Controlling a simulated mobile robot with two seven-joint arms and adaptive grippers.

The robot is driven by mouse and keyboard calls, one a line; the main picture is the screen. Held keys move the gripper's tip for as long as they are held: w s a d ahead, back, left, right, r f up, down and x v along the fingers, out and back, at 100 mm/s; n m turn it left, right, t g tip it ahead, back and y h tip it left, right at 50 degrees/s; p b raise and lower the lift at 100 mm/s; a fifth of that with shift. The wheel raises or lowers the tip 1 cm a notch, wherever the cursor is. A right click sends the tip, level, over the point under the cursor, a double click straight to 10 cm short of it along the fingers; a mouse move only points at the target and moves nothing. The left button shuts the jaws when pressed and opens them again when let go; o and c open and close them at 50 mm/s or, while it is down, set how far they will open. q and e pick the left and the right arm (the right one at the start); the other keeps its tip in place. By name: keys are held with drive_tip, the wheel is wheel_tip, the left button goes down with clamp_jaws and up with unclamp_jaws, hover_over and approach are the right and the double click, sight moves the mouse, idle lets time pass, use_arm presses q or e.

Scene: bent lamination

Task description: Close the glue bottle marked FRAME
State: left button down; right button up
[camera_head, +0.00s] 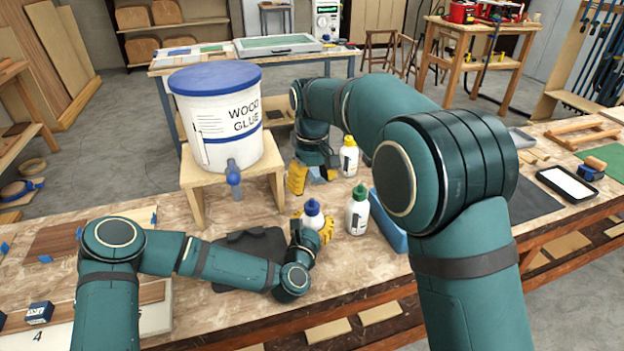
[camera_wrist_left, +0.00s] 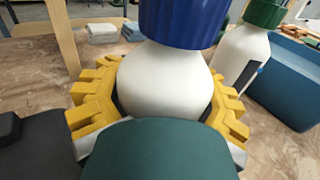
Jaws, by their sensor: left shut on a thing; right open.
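My left gripper (camera_head: 314,226) is shut around the body of a white bottle with a blue top (camera_head: 311,211). In the left wrist view, the yellow fingers (camera_wrist_left: 160,100) sit on both sides of the white body (camera_wrist_left: 165,85), and the blue top (camera_wrist_left: 185,20) is above them. The bottle looks upright. My right gripper (camera_head: 312,177) is open and empty, behind that bottle. A green-topped white bottle (camera_head: 357,214) stands to the right, and a yellow-topped one (camera_head: 348,158) stands farther back. I cannot read any FRAME marking on the bottles.
A large wood glue bucket (camera_head: 213,115) with a spout stands on a wooden stand (camera_head: 191,180) at the left. A blue block (camera_head: 388,222) lies right of the green-topped bottle. A dark mat (camera_head: 257,247) lies at the front. My right arm hides part of the bench.

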sight(312, 199)
drive_tip(key=shift+r+n, duration=0.1)
drive_tip(key=shift+n, duration=0.4)
drive_tip(key=shift+f, duration=4.05)
clamp_jaws()
drive_tip(key=shift+m, duration=0.3)
drive_tip(key=shift+c, duration=0.2)
unclamp_jaws()
